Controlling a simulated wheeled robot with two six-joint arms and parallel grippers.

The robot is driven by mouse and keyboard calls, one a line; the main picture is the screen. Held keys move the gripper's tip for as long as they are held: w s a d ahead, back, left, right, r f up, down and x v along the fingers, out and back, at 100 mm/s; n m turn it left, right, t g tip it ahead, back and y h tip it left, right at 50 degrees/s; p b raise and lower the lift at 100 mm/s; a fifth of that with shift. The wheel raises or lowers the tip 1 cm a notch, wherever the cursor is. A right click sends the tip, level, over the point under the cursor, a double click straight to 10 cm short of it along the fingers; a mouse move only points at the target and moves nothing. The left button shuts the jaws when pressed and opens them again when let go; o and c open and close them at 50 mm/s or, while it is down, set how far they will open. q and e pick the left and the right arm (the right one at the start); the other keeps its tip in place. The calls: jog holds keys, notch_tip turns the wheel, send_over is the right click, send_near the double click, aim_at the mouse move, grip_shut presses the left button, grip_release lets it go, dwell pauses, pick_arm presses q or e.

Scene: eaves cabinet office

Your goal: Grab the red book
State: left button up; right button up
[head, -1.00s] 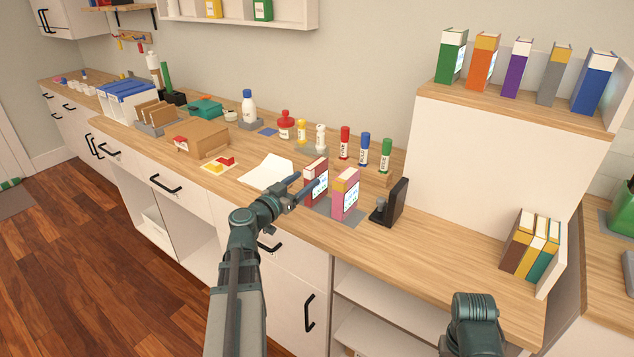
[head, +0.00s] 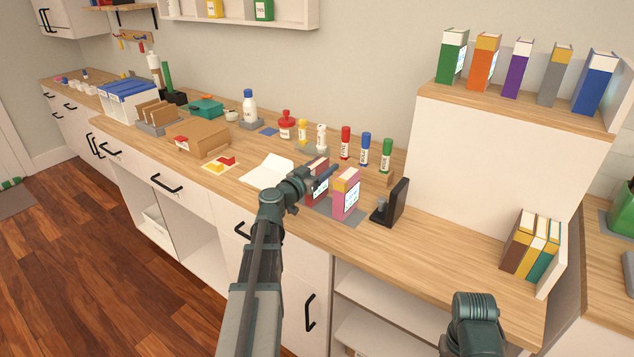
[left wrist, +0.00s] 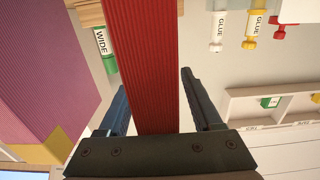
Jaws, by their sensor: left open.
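The red book (head: 319,189) stands upright on the counter, just left of the pink book (head: 346,196). My left gripper (head: 326,176) is at the red book and partly hides it in the head view. In the left wrist view the red book (left wrist: 142,50) runs between the two fingers of my open left gripper (left wrist: 155,82), with a visible gap on its right side. The gap on its left looks narrower. The pink book (left wrist: 45,60) is close by on the left of that view. My right gripper is out of view; only part of my right arm shows.
A black bookend (head: 397,203) stands right of the pink book. Red, blue and green markers (head: 365,149) stand behind. White paper (head: 267,171) lies to the left.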

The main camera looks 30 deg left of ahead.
pick_arm(q)
jog(key=shift+w, duration=0.1)
grip_shut()
jog(key=shift+r, duration=0.15)
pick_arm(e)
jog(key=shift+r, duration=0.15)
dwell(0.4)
